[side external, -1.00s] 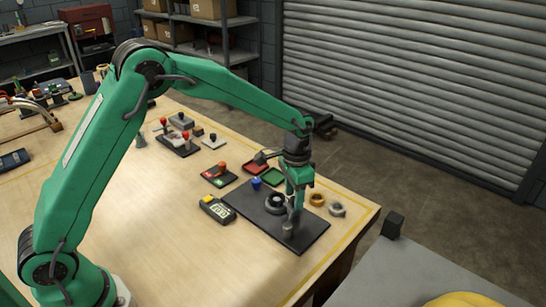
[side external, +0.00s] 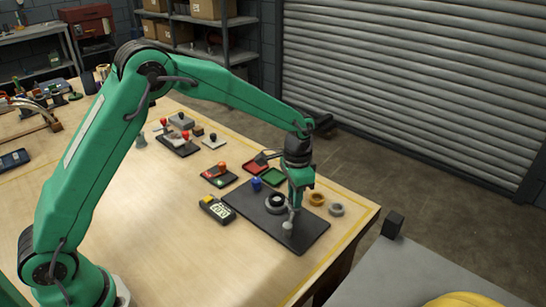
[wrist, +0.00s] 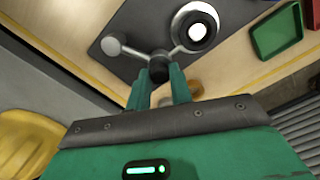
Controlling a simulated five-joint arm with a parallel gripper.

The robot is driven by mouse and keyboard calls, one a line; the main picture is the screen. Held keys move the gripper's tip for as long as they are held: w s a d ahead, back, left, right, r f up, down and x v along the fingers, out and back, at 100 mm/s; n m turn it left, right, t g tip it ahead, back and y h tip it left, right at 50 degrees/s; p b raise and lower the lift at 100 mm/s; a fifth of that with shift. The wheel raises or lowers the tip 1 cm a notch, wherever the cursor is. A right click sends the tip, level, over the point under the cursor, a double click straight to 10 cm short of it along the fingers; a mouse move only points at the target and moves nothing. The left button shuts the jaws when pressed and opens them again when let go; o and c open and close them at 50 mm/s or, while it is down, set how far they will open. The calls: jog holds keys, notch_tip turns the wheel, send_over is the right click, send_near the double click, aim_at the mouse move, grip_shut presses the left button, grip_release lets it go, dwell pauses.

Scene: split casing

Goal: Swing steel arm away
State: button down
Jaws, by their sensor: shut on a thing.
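The steel arm (wrist: 135,52) is a thin pale rod over a dark base plate (side external: 310,237). In the wrist view it runs from a round pale knob (wrist: 112,45) at left to a dark piece (wrist: 158,67) at my fingertips. My gripper (wrist: 159,78) is shut on that dark piece. A second short pale link leads from there toward a dark ring with a bright centre (wrist: 198,30); whether they join is unclear. In the side view my gripper (side external: 295,207) is low over the plate, right of the ring (side external: 276,202), and partly hides the arm. The pale knob (side external: 288,226) stands near the plate's front.
Brass (side external: 317,199) and grey (side external: 336,209) rings lie right, near the table edge.

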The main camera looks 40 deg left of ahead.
jog(key=d+m, duration=0.1)
jog(key=m, duration=0.1)
jog(key=d+m, duration=0.1)
jog(key=m, duration=0.1)
jog(key=shift+w+d, duration=0.3)
jog(key=shift+w, duration=0.05)
jog(key=shift+s+d+m, duration=0.1)
jog(key=shift+d+m, duration=0.5)
jog(key=shift+m, duration=0.6)
jog(key=shift+s+d+m, duration=0.1)
jog(key=shift+d+m, duration=0.45)
jog(key=shift+m, duration=0.65)
jog(key=c, duration=1.3)
grip_release()
jog(key=shift+o, duration=0.2)
jog(key=shift+r, duration=0.15)
notch_tip(320, 180, up, 8)
jog(key=shift+f, duration=0.2)
